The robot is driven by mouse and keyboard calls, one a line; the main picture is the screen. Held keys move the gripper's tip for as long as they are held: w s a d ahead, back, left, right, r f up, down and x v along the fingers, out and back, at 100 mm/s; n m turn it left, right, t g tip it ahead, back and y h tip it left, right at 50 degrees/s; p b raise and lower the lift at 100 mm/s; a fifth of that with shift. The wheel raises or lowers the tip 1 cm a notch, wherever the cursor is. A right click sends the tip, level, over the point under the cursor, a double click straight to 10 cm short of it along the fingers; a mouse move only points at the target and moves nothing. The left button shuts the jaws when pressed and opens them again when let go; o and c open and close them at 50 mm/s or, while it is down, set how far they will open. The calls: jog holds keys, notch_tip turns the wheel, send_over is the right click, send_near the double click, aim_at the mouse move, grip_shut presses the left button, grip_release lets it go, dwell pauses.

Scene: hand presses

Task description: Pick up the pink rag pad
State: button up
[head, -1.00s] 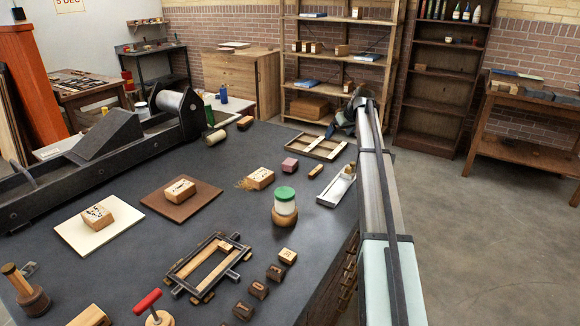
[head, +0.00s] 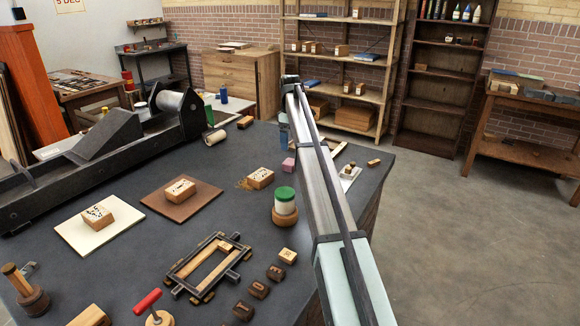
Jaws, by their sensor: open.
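The pink rag pad (head: 288,165) is a small mauve-pink block on the dark table, just left of my arm. The arm covers part of its right side. My gripper (head: 285,145) hangs from the far end of the arm, close to the pad and just behind or above it in the picture. It is small and partly hidden by the arm, so its fingers are hard to make out. The pad still appears to rest on the table, and I see nothing held.
A green-lidded jar (head: 285,203) stands in front of the pad. A wooden block (head: 260,178) lies to its left. A large press (head: 110,150) fills the left side.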

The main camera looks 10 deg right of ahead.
aim_at(290, 162)
notch_tip(290, 162, down, 10)
jog(key=shift+w+f, duration=0.1)
jog(key=shift+f, duration=0.1)
dwell(0.4)
jog(key=shift+c, duration=0.2)
jog(key=c, duration=1)
jog(key=shift+r, duration=0.2)
